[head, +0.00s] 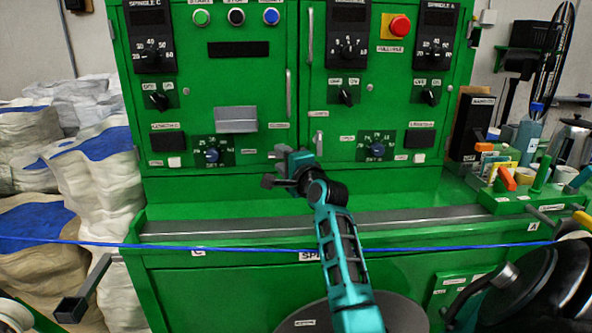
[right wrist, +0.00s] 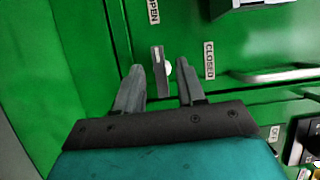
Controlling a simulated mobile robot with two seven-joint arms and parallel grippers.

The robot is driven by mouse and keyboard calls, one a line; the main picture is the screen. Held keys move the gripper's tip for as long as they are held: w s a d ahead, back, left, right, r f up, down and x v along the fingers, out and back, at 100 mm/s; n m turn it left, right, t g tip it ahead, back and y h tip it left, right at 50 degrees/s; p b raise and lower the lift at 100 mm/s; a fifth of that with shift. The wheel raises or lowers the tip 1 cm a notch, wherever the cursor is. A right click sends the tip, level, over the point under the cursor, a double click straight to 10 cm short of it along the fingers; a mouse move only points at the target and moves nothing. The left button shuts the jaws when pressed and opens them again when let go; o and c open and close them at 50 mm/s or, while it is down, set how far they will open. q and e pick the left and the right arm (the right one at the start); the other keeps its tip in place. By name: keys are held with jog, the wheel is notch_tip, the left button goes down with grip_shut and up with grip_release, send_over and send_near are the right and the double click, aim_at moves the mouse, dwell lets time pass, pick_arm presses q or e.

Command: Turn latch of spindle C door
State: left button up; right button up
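The spindle C door is the left green door (head: 230,80) of the machine in the head view. Its latch (right wrist: 158,72), a small grey bar with a pale round pivot, shows in the right wrist view between an OPEN label (right wrist: 153,11) and a CLOSED label (right wrist: 209,59). The bar lies lengthwise with the label text. My right gripper (head: 274,167) is open at the door's lower right edge. In the right wrist view its two fingers (right wrist: 163,86) stand either side of the latch, with gaps visible. In the head view the gripper largely hides this latch. My left gripper is out of view.
A blue cable (head: 230,246) stretches across the front of the machine. A similar latch (head: 319,143) sits just right of my gripper. A vertical door handle (head: 289,94) is above it. White sacks (head: 95,170) stand at left; a green rack (head: 510,185) stands at right.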

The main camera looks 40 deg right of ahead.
jog(key=v, duration=1.2)
jog(key=s+a+f+n+g+y, duration=0.3)
jog(key=a+f+n, duration=0.4)
jog(key=a, duration=0.1)
jog(key=s+a+f+n+g+y, duration=0.2)
jog(key=s+a+f+n+g, duration=0.15)
jog(key=a+f+n, duration=0.35)
jog(key=s+a+f+n+g, duration=0.4)
jog(key=s+a+f+n, duration=0.1)
jog(key=s, duration=0.3)
jog(key=s+a+f+n+g, duration=0.3)
jog(key=s+a+f+n, duration=0.15)
jog(key=s, duration=0.35)
jog(key=w+a+f+t+y, duration=0.2)
jog(key=w+a+f+t, duration=0.1)
jog(key=w+f+t, duration=0.4)
jog(key=shift+w+a+f+y, duration=0.3)
jog(key=shift+w+f, duration=0.2)
jog(key=shift+f, duration=0.4)
